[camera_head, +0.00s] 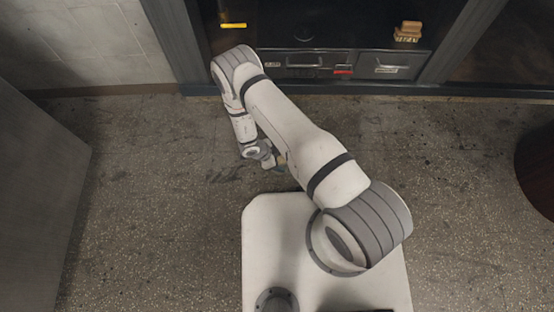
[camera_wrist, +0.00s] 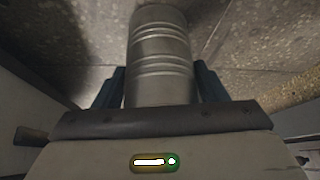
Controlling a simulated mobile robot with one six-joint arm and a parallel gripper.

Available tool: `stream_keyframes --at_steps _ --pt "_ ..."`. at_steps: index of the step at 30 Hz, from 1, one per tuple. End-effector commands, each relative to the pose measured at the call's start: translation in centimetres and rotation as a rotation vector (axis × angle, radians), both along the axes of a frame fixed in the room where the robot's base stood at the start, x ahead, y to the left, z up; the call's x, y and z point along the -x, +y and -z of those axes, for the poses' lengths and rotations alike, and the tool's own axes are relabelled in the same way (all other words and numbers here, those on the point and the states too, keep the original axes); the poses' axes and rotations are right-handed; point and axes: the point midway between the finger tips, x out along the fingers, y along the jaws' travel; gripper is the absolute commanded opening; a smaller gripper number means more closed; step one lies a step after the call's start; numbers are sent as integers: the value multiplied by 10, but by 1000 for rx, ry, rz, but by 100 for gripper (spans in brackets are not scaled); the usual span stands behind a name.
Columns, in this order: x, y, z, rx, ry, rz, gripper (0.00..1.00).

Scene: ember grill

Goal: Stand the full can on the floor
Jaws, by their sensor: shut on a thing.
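A grey metal can (camera_wrist: 159,45) with ribbed bands fills the upper middle of the wrist view. My gripper (camera_wrist: 160,88) is shut on it, with one dark blue finger on each side. The can's near end is hidden behind the gripper body. In the head view my gripper (camera_head: 272,162) hangs over the floor (camera_head: 180,200), just beyond my base. The can is mostly hidden there by my arm. I cannot tell whether the can touches the floor.
A dark grill unit with a drawer front (camera_head: 385,65) stands along the back. A wooden brush (camera_head: 408,32) and a yellow item (camera_head: 233,25) lie on it. A grey panel (camera_head: 35,190) is at left, a dark round object (camera_head: 540,170) at right. The floor between is clear.

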Motion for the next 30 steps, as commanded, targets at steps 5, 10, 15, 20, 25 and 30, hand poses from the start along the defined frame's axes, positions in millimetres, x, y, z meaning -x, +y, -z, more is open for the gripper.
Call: stream_keyframes --at_steps 5,10,15,20,25,30 --pt "0 0 2 0 0 0 74" --pt "0 0 2 0 0 0 88" --pt "0 0 2 0 1 0 88" --pt "0 0 -3 0 0 1 88" --pt "1 14 -29 0 -2 -2 88" --pt "5 33 -63 0 -2 -1 88"
